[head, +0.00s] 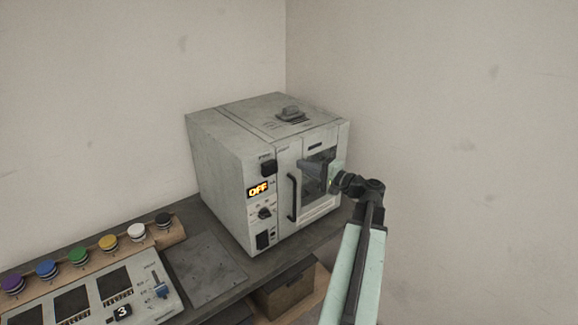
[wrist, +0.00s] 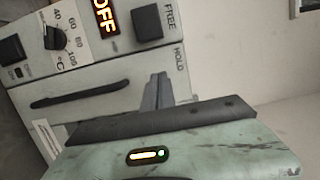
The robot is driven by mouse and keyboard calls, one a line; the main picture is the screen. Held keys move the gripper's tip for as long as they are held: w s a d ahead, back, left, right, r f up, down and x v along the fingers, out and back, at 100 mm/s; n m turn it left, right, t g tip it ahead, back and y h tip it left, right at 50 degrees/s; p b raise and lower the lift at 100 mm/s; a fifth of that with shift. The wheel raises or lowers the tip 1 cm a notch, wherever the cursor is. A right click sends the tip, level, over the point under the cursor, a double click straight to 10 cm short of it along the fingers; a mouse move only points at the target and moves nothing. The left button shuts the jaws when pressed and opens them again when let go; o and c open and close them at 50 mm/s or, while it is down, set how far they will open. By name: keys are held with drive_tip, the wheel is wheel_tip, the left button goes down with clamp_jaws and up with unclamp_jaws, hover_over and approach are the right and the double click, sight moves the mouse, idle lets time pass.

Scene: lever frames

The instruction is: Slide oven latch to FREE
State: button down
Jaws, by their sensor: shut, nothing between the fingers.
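The white oven (head: 225,180) stands on the bench in the corner. Its latch, a black block (head: 268,168), is at the upper left of the front. In the wrist view the latch (wrist: 147,22) sits beside the word FREE, and the word HOLD is farther along, on the door side. My gripper (wrist: 160,78) is shut and empty, its grey fingers in front of the door and apart from the latch. In the head view my gripper (head: 308,167) is right of the latch, near the door window.
The black door handle (head: 292,198) stands out left of the window, below the latch's level. An OFF display (head: 258,190) and a dial (head: 265,213) are below the latch. A panel with colored knobs (head: 78,257) is at lower left. Walls stand behind and right.

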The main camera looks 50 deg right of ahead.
drive_tip(key=s, duration=0.6)
drive_tip(key=shift+d, duration=0.2)
drive_tip(key=w+a+f+n+g+y, duration=0.25)
drive_tip(key=w+a+f, duration=0.2)
drive_tip(key=a, duration=0.35)
drive_tip(key=w+a+f+n+g+y, duration=0.1)
drive_tip(key=w+a+f+n+g, duration=0.1)
drive_tip(key=w+a+f+g, duration=0.5)
drive_tip(key=w+a+f+n+t+y, duration=0.1)
drive_tip(key=w+a+f+n+y, duration=0.2)
drive_tip(key=a, duration=0.7)
drive_tip(key=a+f+n+g+h, duration=0.2)
drive_tip(key=a+f+n+g, duration=0.1)
drive_tip(key=a, duration=0.6)
drive_tip(key=s+a+f+n+g+h, duration=0.1)
drive_tip(key=a+f+n+g+h, duration=0.2)
drive_tip(key=a, duration=0.6)
drive_tip(key=s+a+f+n+g+h, duration=0.1)
drive_tip(key=a+f+n+g+h, duration=0.2)
drive_tip(key=a, duration=0.5)
drive_tip(key=shift+a+f, duration=0.2)
drive_tip(key=shift+a, duration=0.2)
drive_tip(key=shift+n+g, duration=0.25)
